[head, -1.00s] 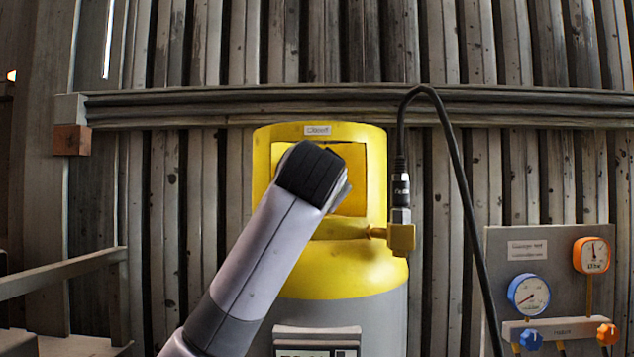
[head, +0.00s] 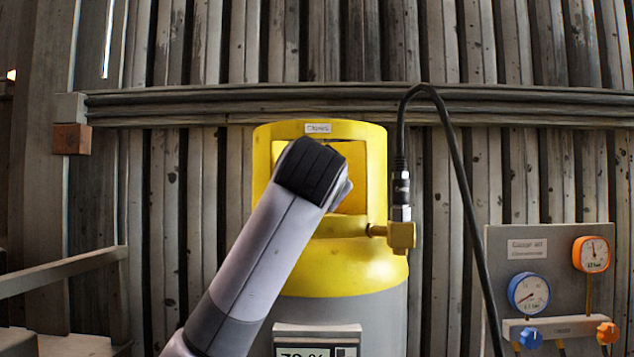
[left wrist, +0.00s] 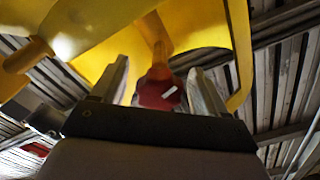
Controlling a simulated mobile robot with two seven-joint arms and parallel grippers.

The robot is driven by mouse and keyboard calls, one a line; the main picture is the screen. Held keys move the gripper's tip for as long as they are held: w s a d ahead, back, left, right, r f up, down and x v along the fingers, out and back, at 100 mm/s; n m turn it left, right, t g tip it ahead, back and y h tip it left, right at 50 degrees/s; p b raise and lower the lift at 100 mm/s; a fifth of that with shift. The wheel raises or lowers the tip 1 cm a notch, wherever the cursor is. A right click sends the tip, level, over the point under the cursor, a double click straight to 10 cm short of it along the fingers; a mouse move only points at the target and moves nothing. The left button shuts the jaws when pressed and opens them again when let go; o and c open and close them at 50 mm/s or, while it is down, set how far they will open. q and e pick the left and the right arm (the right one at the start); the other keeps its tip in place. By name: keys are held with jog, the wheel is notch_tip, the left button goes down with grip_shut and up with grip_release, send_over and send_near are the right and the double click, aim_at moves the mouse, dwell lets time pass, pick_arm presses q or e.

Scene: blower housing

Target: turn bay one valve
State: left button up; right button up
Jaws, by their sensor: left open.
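A yellow and grey cylinder (head: 350,306) stands upright in front of the wall in the head view, with an open yellow collar (head: 377,180) on top. In the left wrist view a red valve knob (left wrist: 158,90) with a white mark hangs on a yellow stem inside the collar. My left gripper (left wrist: 157,72) is open, one finger on either side of the knob, with gaps visible on both sides. In the head view my left arm crosses in front of the collar and hides the knob and the fingers. My right gripper is not in view.
A brass fitting (head: 401,235) juts from the cylinder's right side, with a black hose (head: 460,170) looping up and down from it. A gauge panel (head: 545,250) with blue and orange gauges and knobs stands at the right. A wooden rail (head: 60,272) is at the left.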

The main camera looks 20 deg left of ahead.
pick_arm(q)
jog(key=b+v, duration=0.1)
jog(key=v, duration=0.5)
jog(key=shift+s+b, duration=0.2)
jog(key=shift+b, duration=0.15)
jog(key=shift+d, duration=0.1)
